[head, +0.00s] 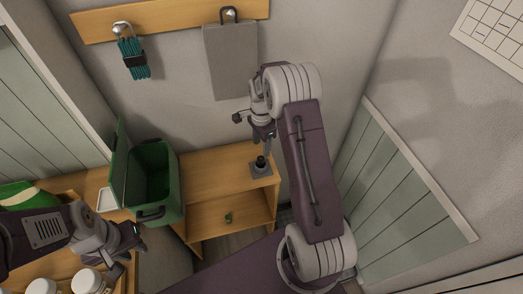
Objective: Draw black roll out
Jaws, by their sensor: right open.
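A small black roll (261,161) stands upright in a square grey holder (262,171) on the right end of the wooden cabinet top. My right gripper (263,138) is open, just above the black roll and pointing down at it. I cannot tell whether a fingertip touches the roll. My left gripper (132,242) is at the lower left, in front of the green box and far from the roll. Its jaws are too small and dark to read.
An open green box (168,213) with a raised lid stands left on the wooden cabinet (215,178). White-lidded jars (88,281) stand lower left. A grey board (230,62) and a teal bundle (132,58) hang on the wall.

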